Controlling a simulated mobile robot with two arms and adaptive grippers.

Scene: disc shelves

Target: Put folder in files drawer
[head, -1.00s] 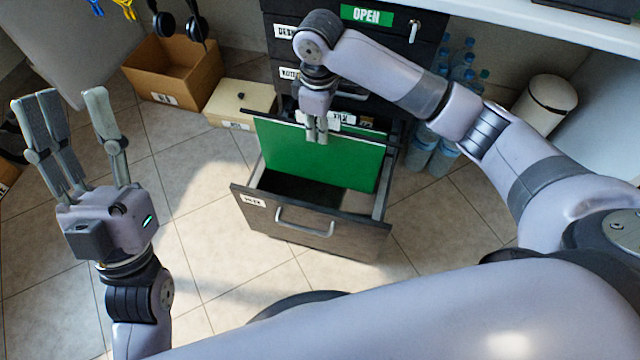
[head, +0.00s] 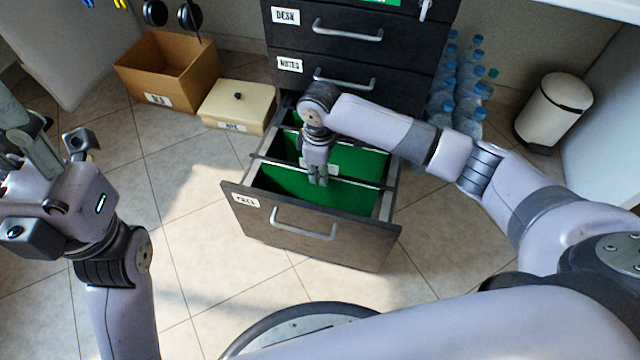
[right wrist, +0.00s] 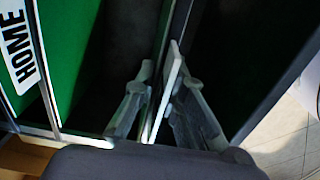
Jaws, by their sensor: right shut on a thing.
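The files drawer (head: 303,236) is pulled out at the bottom of the dark cabinet, with its label on the front. The green folder (head: 280,183) is down inside it, with its top edge near the rim. My right gripper (head: 318,183) points down and is shut on the folder's top edge. In the right wrist view, the fingers close from both sides on a thin upright edge with a pale tab (right wrist: 172,75). My left gripper (head: 55,150) is at the left edge, empty, with its fingers spread and partly out of the picture.
Another green folder (head: 352,160) hangs farther back in the drawer; a HOME label (right wrist: 18,55) shows in the wrist view. A cardboard box (head: 160,80) and a lidded cream box (head: 238,105) stand left, bottles (head: 462,85) and a white bin (head: 553,110) right. Floor before the drawer is clear.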

